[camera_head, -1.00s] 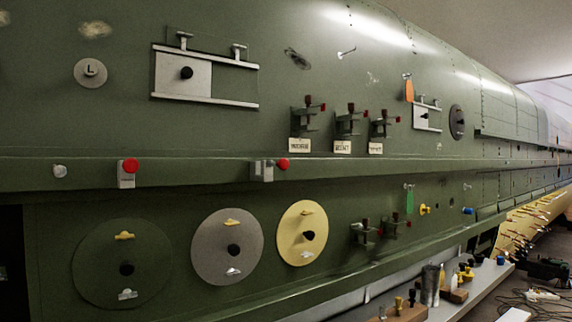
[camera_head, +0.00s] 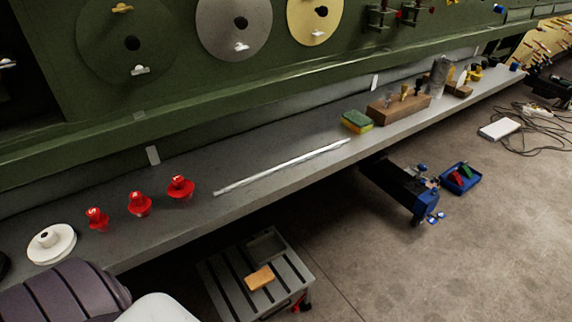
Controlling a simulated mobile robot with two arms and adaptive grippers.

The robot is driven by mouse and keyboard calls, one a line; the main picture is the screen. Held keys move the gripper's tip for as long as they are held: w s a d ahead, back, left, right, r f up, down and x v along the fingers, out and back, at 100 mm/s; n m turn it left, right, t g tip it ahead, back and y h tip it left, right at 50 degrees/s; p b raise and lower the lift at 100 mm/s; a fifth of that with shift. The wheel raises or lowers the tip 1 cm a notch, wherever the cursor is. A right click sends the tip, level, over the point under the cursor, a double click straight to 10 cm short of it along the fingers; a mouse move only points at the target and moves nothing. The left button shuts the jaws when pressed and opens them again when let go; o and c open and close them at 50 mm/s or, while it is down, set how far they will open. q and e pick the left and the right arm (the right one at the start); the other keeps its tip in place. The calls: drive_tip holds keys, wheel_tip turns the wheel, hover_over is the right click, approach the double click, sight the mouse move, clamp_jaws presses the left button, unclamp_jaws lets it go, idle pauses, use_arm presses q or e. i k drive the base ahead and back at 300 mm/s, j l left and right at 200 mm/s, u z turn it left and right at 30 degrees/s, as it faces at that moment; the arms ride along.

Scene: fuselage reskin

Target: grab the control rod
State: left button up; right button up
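A long thin white-silver rod (camera_head: 283,167), which looks like the control rod, lies flat on the grey shelf (camera_head: 230,160) below the green fuselage wall. It runs slantwise from near the red knobs towards the sponge. Nothing touches it. Neither of my grippers can be seen in the head view.
Red knobs (camera_head: 139,204) and a white round spool (camera_head: 52,243) stand left of the rod. A green-yellow sponge (camera_head: 357,121) and a wooden block (camera_head: 398,107) stand right. Below are a slatted cart (camera_head: 222,284), a blue-black tool (camera_head: 404,190) and a blue tray (camera_head: 461,178) on the floor.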

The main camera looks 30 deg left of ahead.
sight(228, 188)
drive_tip(key=i+l+u, duration=0.15)
drive_tip(key=u, duration=0.2)
drive_tip(key=i+l+u, duration=0.1)
drive_tip(key=l+u, duration=0.15)
drive_tip(key=u, duration=0.15)
drive_tip(key=i+l+u, duration=0.1)
drive_tip(key=u, duration=0.25)
drive_tip(key=l, duration=0.1)
